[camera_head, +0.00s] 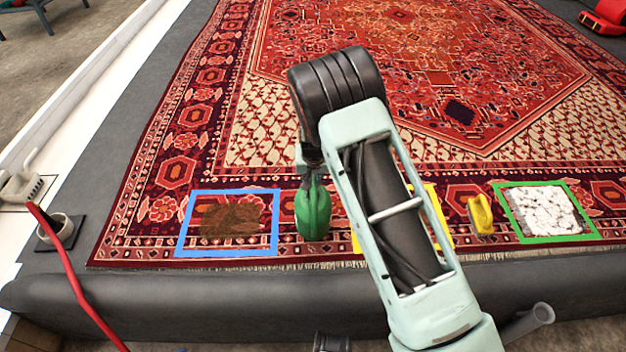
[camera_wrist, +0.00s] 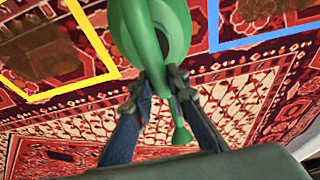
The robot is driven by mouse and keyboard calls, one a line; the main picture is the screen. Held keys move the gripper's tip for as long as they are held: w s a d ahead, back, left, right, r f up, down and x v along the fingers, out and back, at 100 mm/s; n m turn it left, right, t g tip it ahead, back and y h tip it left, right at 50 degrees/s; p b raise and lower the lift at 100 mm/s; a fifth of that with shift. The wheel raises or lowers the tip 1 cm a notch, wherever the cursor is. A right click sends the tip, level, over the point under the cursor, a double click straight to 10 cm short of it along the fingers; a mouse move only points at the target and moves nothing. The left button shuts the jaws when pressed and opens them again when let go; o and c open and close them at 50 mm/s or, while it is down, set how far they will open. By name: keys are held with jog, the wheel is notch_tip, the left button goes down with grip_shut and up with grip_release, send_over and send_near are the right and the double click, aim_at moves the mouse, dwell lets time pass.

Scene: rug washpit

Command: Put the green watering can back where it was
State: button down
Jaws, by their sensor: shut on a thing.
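The green watering can (camera_head: 313,212) is in front of my arm in the head view, over the rug's near border. It is between the blue-framed square (camera_head: 183,240) and the yellow-framed square (camera_head: 440,215), which my arm partly hides. My gripper (camera_head: 312,168) is shut on the can from its far side. In the wrist view the can (camera_wrist: 155,25) is between my gripper's fingers (camera_wrist: 160,82), its thin spout pointing down the picture. I cannot tell whether its base touches the rug.
A green-framed square (camera_head: 508,212) with a white patch is at the right, with a yellow object (camera_head: 481,214) beside it. The blue square holds a brown stain (camera_head: 230,221). A red hose (camera_head: 75,285) runs at the left. The patterned rug (camera_head: 270,130) is otherwise mostly clear.

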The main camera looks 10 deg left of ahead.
jog(key=shift+w, duration=0.1)
jog(key=c, duration=1.9)
grip_release()
jog(key=shift+f, duration=0.1)
jog(key=shift+r, duration=0.35)
jog(key=p+v, duration=0.3)
jog(key=v, duration=0.8)
jog(key=shift+s+d+r, duration=0.1)
jog(key=shift+s+r, duration=0.15)
jog(key=shift+s, duration=0.05)
